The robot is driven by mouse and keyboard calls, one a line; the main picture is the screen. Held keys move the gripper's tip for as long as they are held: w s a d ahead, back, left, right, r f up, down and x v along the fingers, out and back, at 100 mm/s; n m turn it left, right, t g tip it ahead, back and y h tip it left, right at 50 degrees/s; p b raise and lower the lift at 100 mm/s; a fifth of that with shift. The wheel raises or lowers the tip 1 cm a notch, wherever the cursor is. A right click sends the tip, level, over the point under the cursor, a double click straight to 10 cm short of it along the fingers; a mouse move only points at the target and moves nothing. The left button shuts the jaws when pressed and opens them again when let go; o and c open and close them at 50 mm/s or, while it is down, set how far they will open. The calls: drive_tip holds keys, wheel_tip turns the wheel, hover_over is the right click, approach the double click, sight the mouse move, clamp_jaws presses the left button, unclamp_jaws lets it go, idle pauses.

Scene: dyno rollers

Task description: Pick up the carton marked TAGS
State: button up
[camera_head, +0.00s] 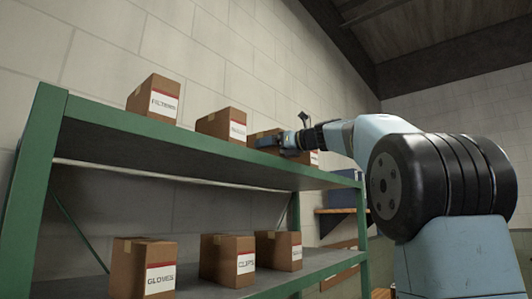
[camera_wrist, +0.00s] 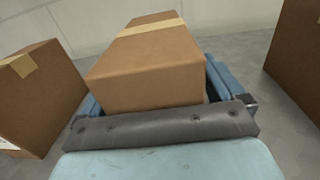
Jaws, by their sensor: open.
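No label that I can read says TAGS. In the wrist view a brown carton (camera_wrist: 150,62) with a tan tape strip stands between the two blue fingers of my open gripper (camera_wrist: 152,90); its label is hidden. In the head view my gripper (camera_head: 276,141) is at the upper shelf, in front of a carton (camera_head: 257,134) that it partly covers. A white label (camera_head: 314,158) shows just right of my gripper. The middle upper carton (camera_head: 212,124) has a label too small to read for certain.
The green shelf rack (camera_head: 150,126) also holds the FILTERS carton (camera_head: 142,97) above. Below are the GLOVES carton (camera_head: 126,268), the CLIPS carton (camera_head: 220,259) and another carton (camera_head: 272,250). In the wrist view, cartons stand close left (camera_wrist: 38,95) and right (camera_wrist: 300,55).

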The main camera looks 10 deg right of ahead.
drive_tip(key=shift+c, duration=0.2)
drive_tip(key=c, duration=1.3)
drive_tip(key=shift+o, duration=0.2)
drive_tip(key=shift+r, duration=0.2)
